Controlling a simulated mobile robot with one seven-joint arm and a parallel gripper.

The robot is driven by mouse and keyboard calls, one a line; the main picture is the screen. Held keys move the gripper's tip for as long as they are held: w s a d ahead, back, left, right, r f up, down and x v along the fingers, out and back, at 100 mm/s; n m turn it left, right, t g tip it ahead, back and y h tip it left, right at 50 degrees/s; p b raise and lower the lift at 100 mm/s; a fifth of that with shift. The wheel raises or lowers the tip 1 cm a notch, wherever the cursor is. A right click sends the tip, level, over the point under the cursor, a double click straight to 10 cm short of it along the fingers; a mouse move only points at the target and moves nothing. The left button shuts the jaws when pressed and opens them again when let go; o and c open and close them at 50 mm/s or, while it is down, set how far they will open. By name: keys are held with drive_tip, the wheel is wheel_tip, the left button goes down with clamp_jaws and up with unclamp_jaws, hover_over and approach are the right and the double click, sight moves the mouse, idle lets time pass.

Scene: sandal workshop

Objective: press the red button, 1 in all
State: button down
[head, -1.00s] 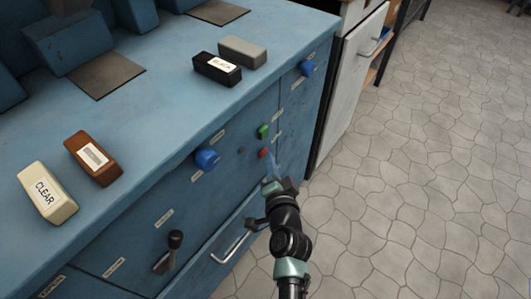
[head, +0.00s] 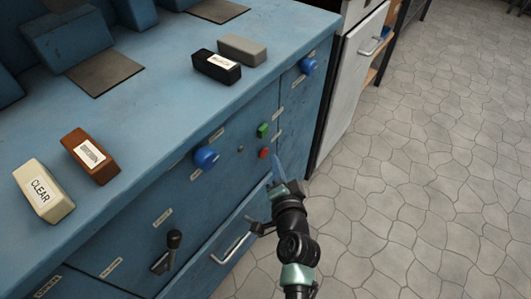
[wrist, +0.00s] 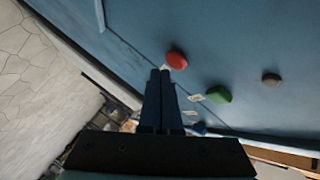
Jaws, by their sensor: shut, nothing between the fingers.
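The red button (head: 264,153) is on the front panel of the blue bench, just below the green button (head: 262,130). In the wrist view the red button (wrist: 176,60) is just beyond my fingertips, and the green button (wrist: 218,94) is to its lower right. My gripper (head: 276,160) is in front of the panel, a little to the right of and below the red button. In the wrist view its fingers (wrist: 160,74) are together and empty. The red button shows whole in both views. I cannot tell the exact gap between fingertips and panel.
A blue knob (head: 205,157) sticks out left of the buttons, another blue knob (head: 308,66) to the right. A black lever (head: 173,240) and a drawer handle (head: 231,248) are lower down. Labelled blocks lie on the bench top (head: 150,110). The floor at right is clear.

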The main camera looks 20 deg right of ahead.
drive_tip(key=shift+s+d+b, duration=0.6)
drive_tip(key=shift+s+d, duration=0.15)
drive_tip(key=shift+s, duration=0.25)
drive_tip(key=shift+s+d+b, duration=0.6)
drive_tip(key=shift+s+d, duration=0.15)
drive_tip(key=shift+s, duration=0.25)
